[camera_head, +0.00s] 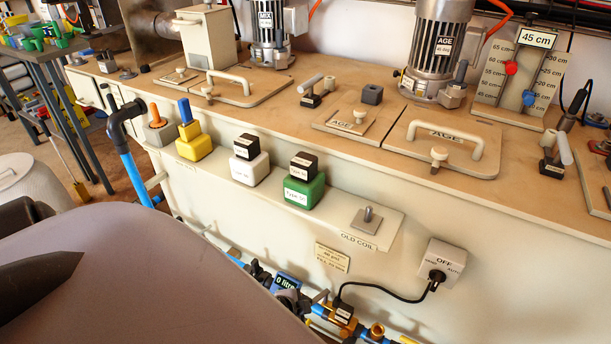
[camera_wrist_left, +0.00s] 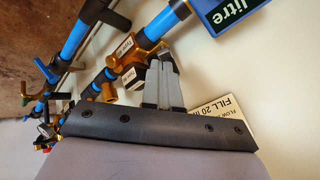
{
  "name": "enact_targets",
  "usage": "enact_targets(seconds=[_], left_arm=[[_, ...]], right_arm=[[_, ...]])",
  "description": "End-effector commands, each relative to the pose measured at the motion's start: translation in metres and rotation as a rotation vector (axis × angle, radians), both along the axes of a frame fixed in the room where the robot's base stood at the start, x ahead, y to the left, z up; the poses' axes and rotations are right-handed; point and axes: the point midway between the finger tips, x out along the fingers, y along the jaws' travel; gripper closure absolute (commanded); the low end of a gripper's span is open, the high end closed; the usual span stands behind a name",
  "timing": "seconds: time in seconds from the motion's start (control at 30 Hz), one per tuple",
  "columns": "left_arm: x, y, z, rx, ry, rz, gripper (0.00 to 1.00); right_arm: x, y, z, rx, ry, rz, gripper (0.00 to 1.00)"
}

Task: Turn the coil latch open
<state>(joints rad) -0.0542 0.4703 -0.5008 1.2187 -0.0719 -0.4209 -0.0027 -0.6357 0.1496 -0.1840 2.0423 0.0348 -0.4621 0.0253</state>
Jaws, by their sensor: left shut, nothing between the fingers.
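No part carries a readable coil latch label, so I cannot tell which one it is. In the head view a grey metal peg on a square plate (camera_head: 367,219) stands on the ledge by the "OLD COIL" label (camera_head: 358,242). Small knobs sit at a small hatch (camera_head: 360,117) and at the front of the AGE lid (camera_head: 438,158). In the left wrist view my left gripper (camera_wrist_left: 160,62) is shut and empty, beside brass pipe fittings (camera_wrist_left: 124,50) and the blue litre meter (camera_wrist_left: 235,12). My right gripper is in neither view.
The ledge carries a yellow block (camera_head: 194,148), a white block (camera_head: 250,168) and a green block (camera_head: 304,190). An OFF switch box (camera_head: 441,262) with a black cable is on the front wall. Blue pipework runs low. Motors (camera_head: 437,45) stand on top.

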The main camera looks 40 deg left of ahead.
Motion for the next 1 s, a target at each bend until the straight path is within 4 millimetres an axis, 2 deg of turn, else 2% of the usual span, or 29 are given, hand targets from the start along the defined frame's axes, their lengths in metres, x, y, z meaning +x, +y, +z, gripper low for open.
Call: enact_targets(seconds=[0.47, 1.0], left_arm=[[0.000, 0.001, 0.000, 0.001, 0.000, 0.002, 1.00], [0.010, -0.012, 0.000, 0.000, 0.001, 0.002, 1.00]], right_arm=[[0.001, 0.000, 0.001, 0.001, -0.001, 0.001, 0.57], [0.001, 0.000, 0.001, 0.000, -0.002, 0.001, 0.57]])
